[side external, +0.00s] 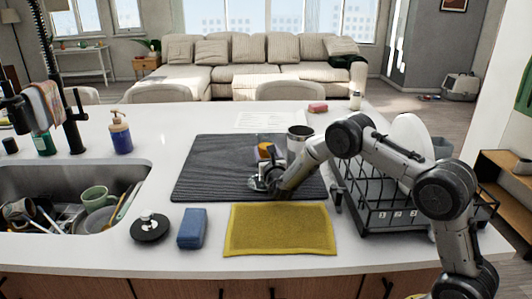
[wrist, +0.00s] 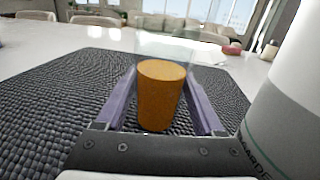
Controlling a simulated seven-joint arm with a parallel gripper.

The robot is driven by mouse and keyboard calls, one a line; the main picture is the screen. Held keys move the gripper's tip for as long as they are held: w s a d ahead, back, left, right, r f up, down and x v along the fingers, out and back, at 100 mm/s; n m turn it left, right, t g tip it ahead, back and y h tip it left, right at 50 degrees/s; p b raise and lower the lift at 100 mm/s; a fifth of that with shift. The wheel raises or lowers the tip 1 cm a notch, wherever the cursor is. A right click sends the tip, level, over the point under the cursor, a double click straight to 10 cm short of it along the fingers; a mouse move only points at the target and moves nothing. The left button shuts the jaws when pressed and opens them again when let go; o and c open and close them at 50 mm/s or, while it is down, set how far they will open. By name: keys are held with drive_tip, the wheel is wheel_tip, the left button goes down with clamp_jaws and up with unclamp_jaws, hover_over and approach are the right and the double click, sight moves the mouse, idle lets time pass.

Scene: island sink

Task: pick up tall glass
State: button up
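The tall glass (side external: 266,150) stands upright on the dark ribbed mat (side external: 210,165) and holds orange liquid. In the wrist view the glass (wrist: 161,95) is between the two fingers of my gripper (wrist: 165,100), with its clear upper part rising above the orange. Small gaps show between the orange part and both fingers, so my gripper looks open around it. In the side view my gripper (side external: 262,181) is low over the mat at the glass, and its fingers are partly hard to make out.
A metal cup (side external: 300,134) stands just right of the glass. A dish rack (side external: 400,205) with a white plate is on the right. A yellow cloth (side external: 280,229), a blue sponge (side external: 192,228) and a black lid (side external: 150,228) lie in front. The left of the mat is clear.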

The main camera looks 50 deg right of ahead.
drive_tip(key=c, duration=0.6)
drive_tip(key=shift+r, duration=0.2)
